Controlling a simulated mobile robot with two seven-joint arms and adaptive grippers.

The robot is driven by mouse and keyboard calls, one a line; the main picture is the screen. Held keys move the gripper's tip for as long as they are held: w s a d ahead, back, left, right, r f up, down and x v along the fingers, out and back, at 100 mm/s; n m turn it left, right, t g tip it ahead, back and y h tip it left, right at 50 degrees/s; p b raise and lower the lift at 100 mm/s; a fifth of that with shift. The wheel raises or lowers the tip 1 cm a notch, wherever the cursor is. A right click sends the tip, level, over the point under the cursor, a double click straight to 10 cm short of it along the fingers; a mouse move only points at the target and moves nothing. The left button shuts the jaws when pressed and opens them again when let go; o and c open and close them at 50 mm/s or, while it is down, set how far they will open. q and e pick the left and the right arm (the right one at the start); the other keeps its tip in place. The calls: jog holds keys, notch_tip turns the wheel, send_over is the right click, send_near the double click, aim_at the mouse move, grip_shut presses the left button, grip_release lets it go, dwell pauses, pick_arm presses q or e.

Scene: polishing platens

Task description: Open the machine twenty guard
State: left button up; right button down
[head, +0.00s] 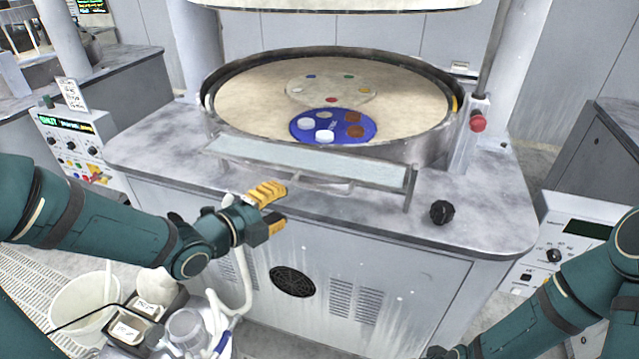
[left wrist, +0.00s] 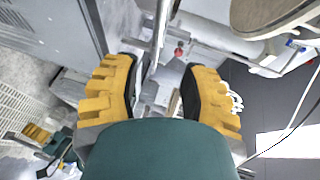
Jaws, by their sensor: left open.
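The machine in front of me has a round platen basin (head: 325,85). Its guard (head: 310,161) is a long pale panel along the basin's front rim, with a thin metal handle (head: 290,180) below it. My left gripper (head: 275,208) is open, its yellow fingers just in front of and below the handle's left part. In the left wrist view the two fingers (left wrist: 165,92) are spread, with a pale metal edge (left wrist: 160,35) showing in the gap. I cannot tell whether they touch it.
A blue disc (head: 335,127) and a pale disc (head: 330,90) lie on the platen. A black knob (head: 441,211) and a red button (head: 478,123) are at the right. A bucket (head: 85,305) and bottles stand at lower left. The machine's front is clear.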

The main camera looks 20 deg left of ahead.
aim_at(317, 189)
pick_arm(q)
jog(key=b+x, duration=0.1)
jog(key=x, duration=0.4)
jog(key=b+x, duration=0.2)
jog(key=x, duration=0.3)
jog(key=shift+w+d+f, duration=0.2)
jog(key=shift+d+f, duration=0.1)
jog(key=shift+d, duration=0.05)
jog(key=shift+x, duration=0.8)
jog(key=shift+r, duration=0.1)
grip_shut()
